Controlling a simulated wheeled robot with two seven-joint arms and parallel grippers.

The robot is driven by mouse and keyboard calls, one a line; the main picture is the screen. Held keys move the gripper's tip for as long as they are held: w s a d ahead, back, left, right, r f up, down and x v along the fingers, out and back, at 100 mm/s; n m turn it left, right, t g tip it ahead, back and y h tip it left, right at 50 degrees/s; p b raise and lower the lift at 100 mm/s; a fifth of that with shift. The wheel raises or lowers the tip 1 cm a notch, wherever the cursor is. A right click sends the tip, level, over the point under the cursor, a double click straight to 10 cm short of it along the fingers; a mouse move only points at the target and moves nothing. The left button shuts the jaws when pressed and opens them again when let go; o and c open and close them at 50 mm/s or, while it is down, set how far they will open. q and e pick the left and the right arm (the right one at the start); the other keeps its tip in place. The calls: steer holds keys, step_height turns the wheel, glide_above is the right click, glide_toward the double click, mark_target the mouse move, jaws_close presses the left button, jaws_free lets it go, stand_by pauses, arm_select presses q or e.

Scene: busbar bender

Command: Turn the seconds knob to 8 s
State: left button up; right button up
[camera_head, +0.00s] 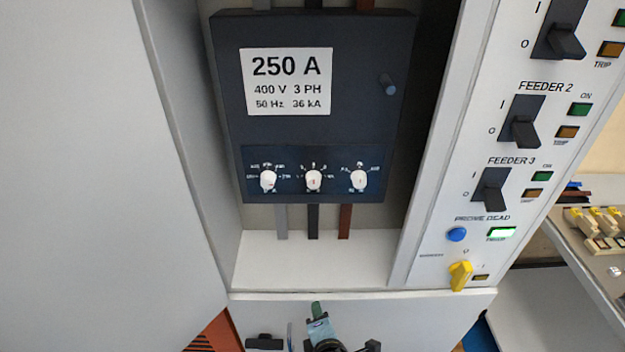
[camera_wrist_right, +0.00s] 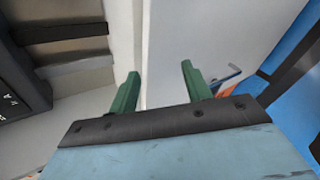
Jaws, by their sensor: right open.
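Three white knobs sit in a row on the lower panel of the dark breaker unit (camera_head: 225,70): a left knob (camera_head: 268,180), a middle knob (camera_head: 314,181) and a right knob (camera_head: 359,179). Their printed scales are too small to read, so I cannot tell which is the seconds knob. My right gripper (camera_head: 316,308) is at the bottom of the head view, below and apart from the knobs. In the right wrist view, the green fingers of this gripper (camera_wrist_right: 160,68) are apart with nothing between them. My left gripper is not in view.
A white ledge (camera_head: 310,262) lies between the knobs and my right gripper. The feeder column on the right carries black switches (camera_head: 521,130), a blue button (camera_head: 456,234) and a yellow handle (camera_head: 460,276). A large pale panel (camera_head: 90,170) fills the left.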

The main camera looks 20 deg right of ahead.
step_height(320, 180, up, 16)
steer(key=w+a+n+t+h, duration=0.1)
steer(key=w+a+n+t, duration=0.1)
steer(key=w+t, duration=0.15)
steer(key=t+h+p, duration=0.2)
steer(key=t, duration=0.1)
glide_toward(314, 185)
steer(key=x, duration=0.8)
steer(key=shift+w+r+p, duration=0.1)
steer(key=shift+w+p, duration=0.2)
steer(key=shift+p, duration=0.1)
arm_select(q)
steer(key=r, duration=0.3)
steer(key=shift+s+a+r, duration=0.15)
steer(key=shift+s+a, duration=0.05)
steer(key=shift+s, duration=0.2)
arm_select(e)
steer(key=c, duration=1)
steer(key=shift+m+b, duration=1.5)
steer(key=shift+m, duration=0.3)
arm_select(q)
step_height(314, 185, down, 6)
steer(key=b, duration=0.3)
arm_select(e)
steer(key=shift+m, duration=2.5)
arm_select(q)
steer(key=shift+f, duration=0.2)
